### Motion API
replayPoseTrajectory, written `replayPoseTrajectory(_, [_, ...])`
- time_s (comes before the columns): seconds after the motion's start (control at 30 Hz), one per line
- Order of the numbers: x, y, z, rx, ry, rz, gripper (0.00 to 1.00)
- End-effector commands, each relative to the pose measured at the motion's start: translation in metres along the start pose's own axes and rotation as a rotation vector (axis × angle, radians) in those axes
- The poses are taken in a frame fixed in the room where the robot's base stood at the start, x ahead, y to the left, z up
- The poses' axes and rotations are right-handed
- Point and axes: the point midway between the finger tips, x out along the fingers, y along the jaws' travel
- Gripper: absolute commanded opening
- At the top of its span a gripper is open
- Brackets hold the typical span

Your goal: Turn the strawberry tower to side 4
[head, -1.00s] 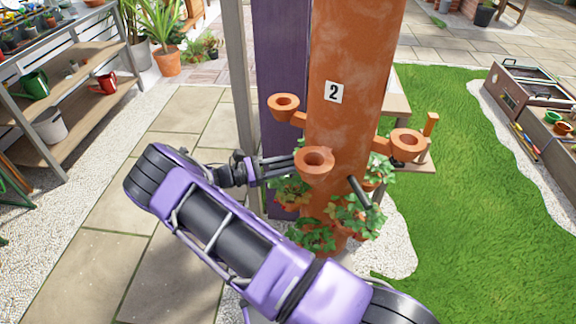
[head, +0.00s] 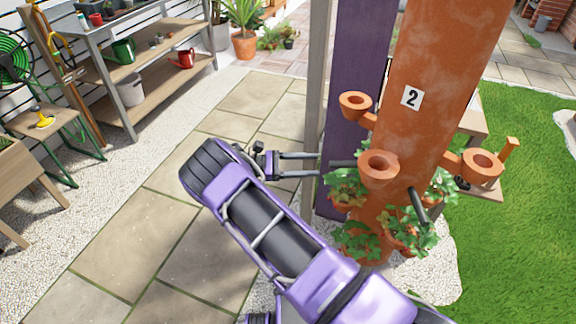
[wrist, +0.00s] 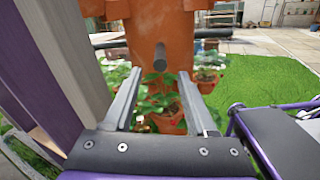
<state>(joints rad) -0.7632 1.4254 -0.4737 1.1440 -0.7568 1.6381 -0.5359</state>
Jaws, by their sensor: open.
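The strawberry tower (head: 440,60) is a tall terracotta column. A white tag (head: 411,98) with the number 2 faces the head camera. Empty cup pockets stick out from it, and leafy plants (head: 408,232) sit in lower pots. Dark bars stick out low on the tower; one (head: 418,205) is at the front, another (head: 345,163) at the left. My gripper (head: 318,167) is left of the tower, its fingers pointing at the left bar. In the wrist view, my open gripper (wrist: 161,82) has a dark bar end (wrist: 160,50) between its fingertips, ahead of them or level; I cannot tell which.
A purple board (head: 355,90) and a grey post (head: 317,80) stand just left of the tower. A wooden stand (head: 485,187) is behind it at right. Shelving (head: 165,75) is at the upper left. Paving is open at left, lawn at right.

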Motion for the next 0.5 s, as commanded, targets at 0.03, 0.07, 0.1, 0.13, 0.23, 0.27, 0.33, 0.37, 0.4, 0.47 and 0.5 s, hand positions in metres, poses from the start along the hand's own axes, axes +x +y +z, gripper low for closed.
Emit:
replayPoseTrajectory(0.03, [-0.013,0.0,-0.002,0.001,0.002,0.003,0.57])
replayPoseTrajectory(0.07, [-0.019,0.0,-0.002,0.002,0.002,0.003,0.57])
replayPoseTrajectory(0.1, [-0.027,0.0,-0.002,0.002,0.002,0.002,0.57])
replayPoseTrajectory(0.13, [-0.033,0.0,-0.002,0.001,0.001,0.001,0.57])
replayPoseTrajectory(0.23, [-0.047,0.0,-0.002,0.001,0.001,0.001,0.57])
replayPoseTrajectory(0.27, [-0.05,0.0,-0.002,0.001,0.002,0.001,0.57])
replayPoseTrajectory(0.33, [-0.056,0.0,-0.001,0.0,0.001,0.0,0.57])
replayPoseTrajectory(0.37, [-0.058,0.0,-0.001,-0.001,0.001,0.0,0.57])
replayPoseTrajectory(0.4, [-0.06,0.0,-0.001,-0.001,0.0,0.0,0.57])
replayPoseTrajectory(0.47, [-0.062,0.0,0.0,-0.001,0.0,0.0,0.57])
replayPoseTrajectory(0.5, [-0.062,0.0,0.0,-0.001,0.0,-0.001,0.57])
